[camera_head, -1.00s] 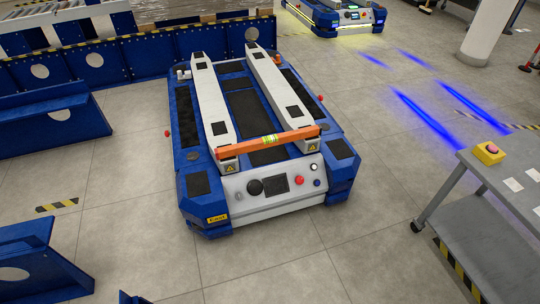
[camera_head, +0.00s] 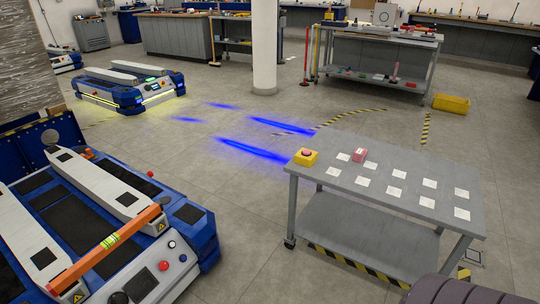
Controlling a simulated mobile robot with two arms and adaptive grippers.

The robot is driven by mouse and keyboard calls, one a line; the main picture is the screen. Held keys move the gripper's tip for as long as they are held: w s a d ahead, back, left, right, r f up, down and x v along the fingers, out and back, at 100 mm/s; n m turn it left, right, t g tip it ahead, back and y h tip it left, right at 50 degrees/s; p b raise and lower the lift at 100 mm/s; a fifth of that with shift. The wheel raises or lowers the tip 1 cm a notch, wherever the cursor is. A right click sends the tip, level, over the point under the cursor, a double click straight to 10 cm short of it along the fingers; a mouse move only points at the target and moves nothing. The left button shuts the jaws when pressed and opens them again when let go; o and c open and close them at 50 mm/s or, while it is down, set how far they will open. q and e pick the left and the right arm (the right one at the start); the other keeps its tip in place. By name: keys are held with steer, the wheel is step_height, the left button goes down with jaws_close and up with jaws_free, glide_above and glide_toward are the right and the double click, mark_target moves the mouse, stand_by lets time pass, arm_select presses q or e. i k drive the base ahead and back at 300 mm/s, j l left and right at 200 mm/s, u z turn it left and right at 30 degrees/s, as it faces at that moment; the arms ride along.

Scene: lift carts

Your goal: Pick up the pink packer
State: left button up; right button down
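A small pink block (camera_head: 359,155), which looks like the pink packer, lies on the top of a grey metal cart (camera_head: 392,199). It is near the cart's far edge, just right of a yellow box with a red button (camera_head: 305,157). White square labels (camera_head: 397,174) are spread over the cart top around it. Neither of my grippers shows in the head view, so whether they are open or shut is hidden.
A blue and white lift cart (camera_head: 110,240) with an orange level (camera_head: 104,250) across its forks stands at left. Another lift cart (camera_head: 128,90) is farther back. A pillar (camera_head: 264,50) and a yellow bin (camera_head: 451,103) stand behind. The floor between the carts is clear.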

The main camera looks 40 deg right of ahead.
mark_target(359, 154)
steer(key=z, duration=1.95)
steer(key=i+j, duration=0.7)
steer(key=i+u, duration=0.05)
steer(key=i, duration=0.05)
